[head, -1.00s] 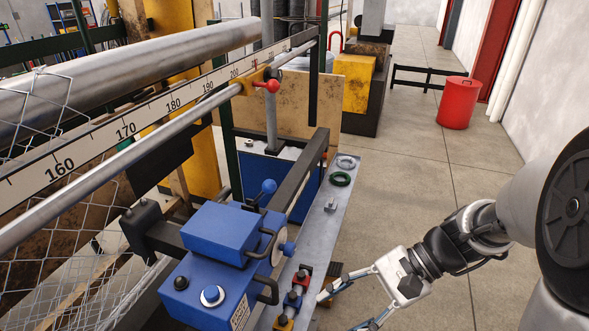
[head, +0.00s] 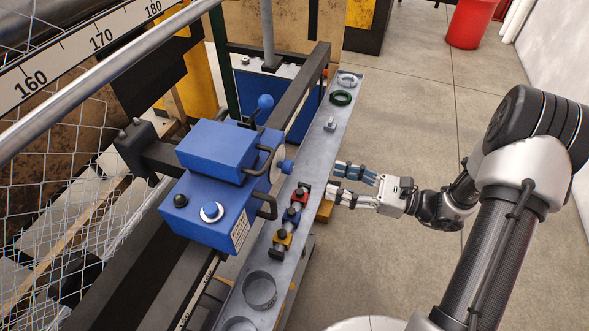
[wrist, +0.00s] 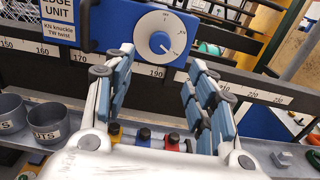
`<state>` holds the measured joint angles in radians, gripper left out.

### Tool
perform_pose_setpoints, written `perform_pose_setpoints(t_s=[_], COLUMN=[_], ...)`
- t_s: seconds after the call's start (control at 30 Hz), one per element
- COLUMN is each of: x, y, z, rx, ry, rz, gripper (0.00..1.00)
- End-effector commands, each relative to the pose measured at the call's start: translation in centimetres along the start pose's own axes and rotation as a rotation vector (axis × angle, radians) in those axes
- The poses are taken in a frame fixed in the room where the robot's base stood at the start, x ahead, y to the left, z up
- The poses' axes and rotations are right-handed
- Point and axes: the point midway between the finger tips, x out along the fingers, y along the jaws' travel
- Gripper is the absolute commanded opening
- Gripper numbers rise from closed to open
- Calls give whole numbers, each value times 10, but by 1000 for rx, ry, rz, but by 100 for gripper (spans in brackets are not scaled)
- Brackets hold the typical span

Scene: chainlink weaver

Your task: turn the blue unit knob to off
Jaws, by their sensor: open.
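The blue unit (head: 205,205) stands on the machine left of centre in the head view. Its blue knob (head: 287,166) sticks out from a white dial (head: 276,164) on its right side. In the wrist view, the knob (wrist: 160,42) shows face-on at the middle of the white dial (wrist: 143,28); the dial's small labels are hard to read. A pale mark on the knob seems to point to the lower right. My gripper (head: 335,178) is open and empty, right of the knob and apart from it. In the wrist view its fingers (wrist: 155,68) stand either side below the knob.
A grey shelf (head: 312,150) runs below the knob. Black handles (head: 265,205) stick out beside the dial. The floor (head: 420,110) to the right is clear.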

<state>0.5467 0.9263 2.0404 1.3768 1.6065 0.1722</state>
Motion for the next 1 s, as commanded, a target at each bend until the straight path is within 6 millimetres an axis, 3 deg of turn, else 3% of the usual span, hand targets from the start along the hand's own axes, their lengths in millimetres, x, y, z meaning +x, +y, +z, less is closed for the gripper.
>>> perform_pose_setpoints(t_s=[0.3,0.5,0.7,1.0], x=[71,104,118,119], y=[2,1,1,0], z=[-1,-1,-1,0], rx=[-1,-2,-1,-1], ry=[1,2,1,1], rz=[7,4,2,1], gripper=[51,51,51,51])
